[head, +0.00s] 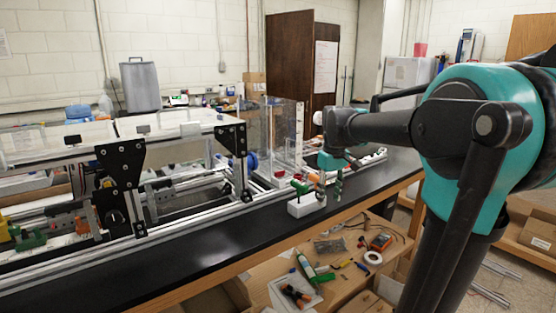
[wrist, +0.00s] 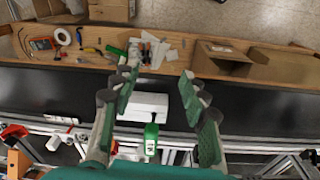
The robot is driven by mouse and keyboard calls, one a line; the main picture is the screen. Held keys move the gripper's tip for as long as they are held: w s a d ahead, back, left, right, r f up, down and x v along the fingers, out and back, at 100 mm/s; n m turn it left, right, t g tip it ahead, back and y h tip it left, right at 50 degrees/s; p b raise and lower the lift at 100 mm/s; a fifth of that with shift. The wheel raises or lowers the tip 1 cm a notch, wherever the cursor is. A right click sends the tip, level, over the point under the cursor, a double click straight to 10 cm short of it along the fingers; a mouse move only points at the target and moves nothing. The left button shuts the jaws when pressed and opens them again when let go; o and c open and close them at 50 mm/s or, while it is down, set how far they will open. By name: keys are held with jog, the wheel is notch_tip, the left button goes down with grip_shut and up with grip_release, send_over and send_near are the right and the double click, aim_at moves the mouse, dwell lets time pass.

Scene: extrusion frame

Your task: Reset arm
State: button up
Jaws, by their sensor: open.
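My gripper (head: 328,186) hangs over the black bench top in the head view, with its fingers pointing down. In the wrist view my gripper (wrist: 157,98) has its two green-padded fingers wide apart with nothing between the pads. Beneath it, a white block (wrist: 146,106) lies on the black bench top (wrist: 255,115), and a green-and-white object (wrist: 151,139) is by the block. My teal and black arm fills the right of the head view.
The aluminium extrusion frame (head: 138,240) with black brackets (head: 121,168) stands along the bench at left. A clear panelled box (head: 280,135) is behind the gripper. A lower wooden shelf (head: 328,290) holds tools and tape. The black bench strip at front left is clear.

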jog(key=s+d+f+m+t, duration=0.3)
jog(key=s+f+m, duration=0.2)
jog(key=s+f, duration=1.4)
notch_tip(320, 180, down, 3)
jog(key=shift+r+m, duration=0.1)
jog(key=shift+m, duration=0.2)
